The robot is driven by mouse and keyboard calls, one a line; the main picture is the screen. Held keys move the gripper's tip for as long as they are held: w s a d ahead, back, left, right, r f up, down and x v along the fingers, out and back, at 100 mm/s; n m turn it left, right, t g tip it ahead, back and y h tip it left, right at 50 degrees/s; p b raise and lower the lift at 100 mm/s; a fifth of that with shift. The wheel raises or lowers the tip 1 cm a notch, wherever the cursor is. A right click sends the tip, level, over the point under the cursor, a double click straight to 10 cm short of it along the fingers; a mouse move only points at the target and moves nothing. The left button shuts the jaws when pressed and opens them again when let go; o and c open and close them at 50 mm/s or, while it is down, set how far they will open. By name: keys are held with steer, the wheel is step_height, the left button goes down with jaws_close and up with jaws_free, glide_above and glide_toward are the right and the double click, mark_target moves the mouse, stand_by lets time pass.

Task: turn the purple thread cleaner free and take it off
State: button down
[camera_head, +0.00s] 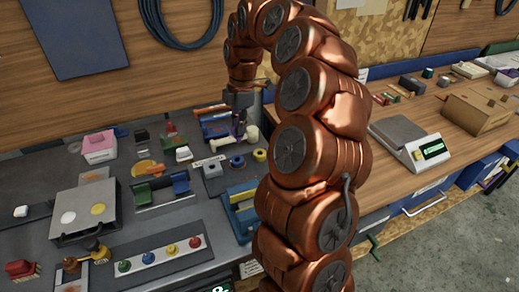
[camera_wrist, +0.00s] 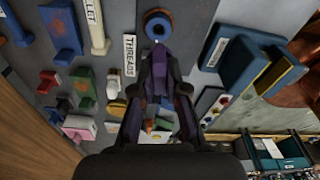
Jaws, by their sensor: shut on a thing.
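My gripper (camera_head: 239,117) points down over the grey bench near the strip labelled THREADS (camera_wrist: 130,53). In the wrist view my gripper (camera_wrist: 161,78) has its dark fingers closed together on the purple thread cleaner (camera_wrist: 161,50). A little purple of the cleaner (camera_head: 238,131) also shows below the wrist in the head view. Its far end points toward a blue ring (camera_wrist: 158,25), which also shows in the head view (camera_head: 237,162). I cannot tell whether the cleaner touches that ring or is seated in anything. The fingers hide much of the cleaner.
A yellow ring (camera_head: 260,155) lies right of the blue one. A pale mallet-like tool (camera_head: 221,143) lies close to the gripper. My arm hides part of the bench.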

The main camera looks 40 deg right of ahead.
steer(key=w+a, duration=0.2)
steer(key=a, duration=0.7)
steer(key=shift+w, duration=0.2)
steer(key=shift+f+m+b, duration=0.55)
steer(key=shift+f+b, duration=0.3)
steer(key=shift+f, duration=0.6)
steer(key=shift+f+m+b, duration=0.55)
steer(key=shift+f+b, duration=0.3)
steer(key=shift+f, duration=0.55)
steer(key=shift+b, duration=0.35)
steer(key=shift+f+b, duration=0.8)
steer(key=shift+f, duration=0.9)
steer(key=c, duration=1.1)
jaws_free()
